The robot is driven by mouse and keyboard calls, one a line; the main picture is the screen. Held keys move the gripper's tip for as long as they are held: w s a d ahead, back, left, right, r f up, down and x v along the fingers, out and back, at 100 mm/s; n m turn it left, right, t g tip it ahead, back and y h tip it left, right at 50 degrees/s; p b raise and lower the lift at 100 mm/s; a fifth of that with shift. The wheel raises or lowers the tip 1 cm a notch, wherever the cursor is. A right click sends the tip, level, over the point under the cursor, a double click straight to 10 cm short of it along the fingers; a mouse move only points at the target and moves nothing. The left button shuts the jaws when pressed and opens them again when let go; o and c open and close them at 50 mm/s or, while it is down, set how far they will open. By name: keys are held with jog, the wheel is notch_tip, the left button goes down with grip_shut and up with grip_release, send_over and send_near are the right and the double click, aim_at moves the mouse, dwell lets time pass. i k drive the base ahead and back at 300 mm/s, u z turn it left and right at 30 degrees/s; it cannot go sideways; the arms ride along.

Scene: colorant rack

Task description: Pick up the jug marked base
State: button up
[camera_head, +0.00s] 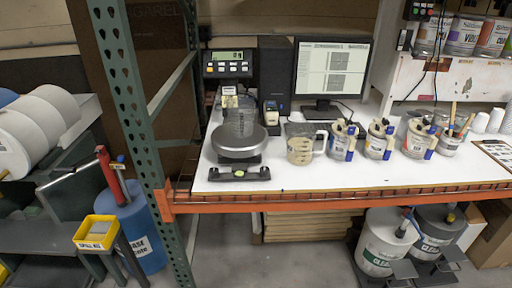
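A clear jug with beige contents (301,148) stands upright on the white bench, its handle to the right. Further right stand three jugs with blue and white labels: one (343,142), a second (379,141) and a third (420,141). Their label words are too small to read. A clear vessel (240,120) stands on the round scale plate (238,141). At the lower left, a blue container (139,230) on the floor bears a partly hidden label that seems to read BASE. I cannot tell which jug is marked base. My gripper is not in view.
A green upright post (138,110) and the orange front beam (330,200) edge the bench (290,184). A monitor (331,70) stands behind the jugs. Paint pails (384,243) stand below. The bench strip in front of the jugs is clear.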

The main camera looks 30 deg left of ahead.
aim_at(301, 135)
jog(key=u, duration=1.7)
jog(key=i, duration=1)
jog(key=u, duration=0.05)
